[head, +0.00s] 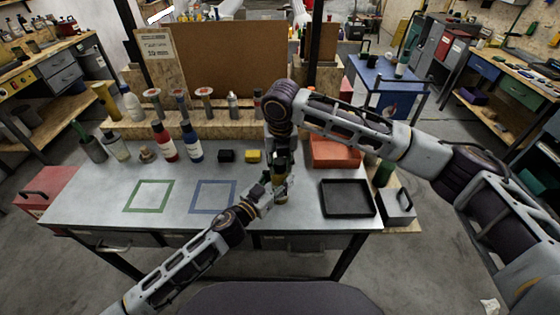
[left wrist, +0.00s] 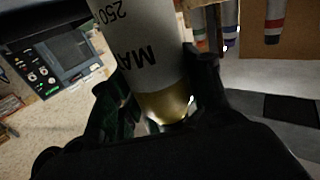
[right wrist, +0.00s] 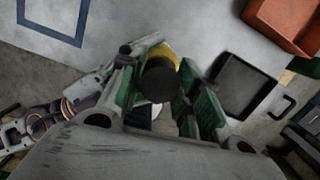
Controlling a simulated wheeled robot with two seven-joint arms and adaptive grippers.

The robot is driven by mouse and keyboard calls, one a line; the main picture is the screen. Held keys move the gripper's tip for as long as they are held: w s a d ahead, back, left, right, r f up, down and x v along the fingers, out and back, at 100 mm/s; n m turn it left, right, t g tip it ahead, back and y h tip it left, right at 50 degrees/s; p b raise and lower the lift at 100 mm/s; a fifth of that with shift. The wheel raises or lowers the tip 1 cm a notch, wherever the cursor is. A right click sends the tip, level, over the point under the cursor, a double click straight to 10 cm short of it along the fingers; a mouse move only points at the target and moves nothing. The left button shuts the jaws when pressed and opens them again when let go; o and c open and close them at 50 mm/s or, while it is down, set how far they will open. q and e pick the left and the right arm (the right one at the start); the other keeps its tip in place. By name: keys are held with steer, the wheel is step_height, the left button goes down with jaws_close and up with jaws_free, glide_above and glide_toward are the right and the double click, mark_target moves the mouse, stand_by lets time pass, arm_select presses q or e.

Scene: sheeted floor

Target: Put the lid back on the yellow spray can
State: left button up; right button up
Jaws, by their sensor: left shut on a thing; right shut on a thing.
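The spray can (left wrist: 150,45) is white with black lettering and a gold-yellow end in the left wrist view. My left gripper (left wrist: 160,85) is shut around it, one finger on each side. In the right wrist view a dark round lid (right wrist: 158,84) sits between the fingers of my right gripper (right wrist: 155,75), which is shut on it. A yellow part of the can (right wrist: 166,53) shows just behind the lid. In the head view both grippers meet above the table's front middle, right gripper over left. The arms hide most of the can there; I cannot tell whether lid and can touch.
A black tray (head: 347,213) and a red-orange bin (head: 335,165) are to the right. Green (head: 134,208) and blue (head: 193,209) square outlines lie bare on the left of the table (head: 95,195). Bottles, a black block (head: 226,156) and a yellow block (head: 253,156) stand along the back.

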steer(key=shift+f, duration=0.2)
steer(key=o, duration=0.7)
steer(key=shift+o, duration=0.2)
steer(key=shift+r, duration=0.15)
step_height(320, 180, up, 12)
steer(key=s, duration=0.1)
steer(key=shift+s+f, duration=0.2)
steer(key=shift+d, duration=0.1)
arm_select(q)
steer(key=o, duration=1.5)
